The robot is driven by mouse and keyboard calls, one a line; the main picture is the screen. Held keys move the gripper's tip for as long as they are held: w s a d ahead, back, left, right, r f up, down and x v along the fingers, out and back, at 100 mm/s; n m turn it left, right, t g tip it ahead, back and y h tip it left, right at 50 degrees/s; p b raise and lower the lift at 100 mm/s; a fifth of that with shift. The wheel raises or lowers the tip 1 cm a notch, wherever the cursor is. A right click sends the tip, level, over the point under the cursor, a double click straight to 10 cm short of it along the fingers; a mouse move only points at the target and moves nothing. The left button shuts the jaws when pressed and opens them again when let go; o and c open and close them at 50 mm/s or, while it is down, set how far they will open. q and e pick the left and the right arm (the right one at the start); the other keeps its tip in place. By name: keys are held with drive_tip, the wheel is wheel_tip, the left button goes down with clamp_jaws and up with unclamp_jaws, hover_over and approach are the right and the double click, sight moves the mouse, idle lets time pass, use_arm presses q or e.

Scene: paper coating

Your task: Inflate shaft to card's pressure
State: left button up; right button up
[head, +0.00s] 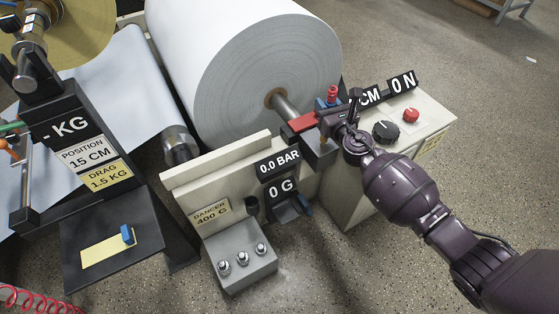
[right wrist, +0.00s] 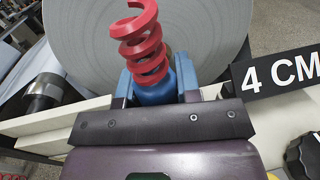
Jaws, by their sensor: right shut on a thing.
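A large white paper roll (head: 265,65) sits on a metal shaft (head: 287,106), whose end sticks out of the roll's core. The pressure display (head: 279,162) reads 0.0 BAR. My right gripper (head: 338,118) is shut on a blue air fitting (right wrist: 155,93) with a red coiled hose (right wrist: 140,42), close to the shaft's end. The fitting shows small in the head view (head: 322,103). Whether it touches the shaft is hidden. A yellow card (head: 432,146) is on the right cabinet; its text is too small to read. My left gripper is out of view.
A cabinet (head: 360,185) carries a black knob (head: 385,131) and a red button (head: 411,115). A 0 G display (head: 281,188) and a DANCER 400 G card (head: 212,215) are on the frame.

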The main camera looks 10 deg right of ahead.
drive_tip(key=shift+f+b, duration=0.7)
drive_tip(key=shift+f, duration=0.5)
idle(6.8)
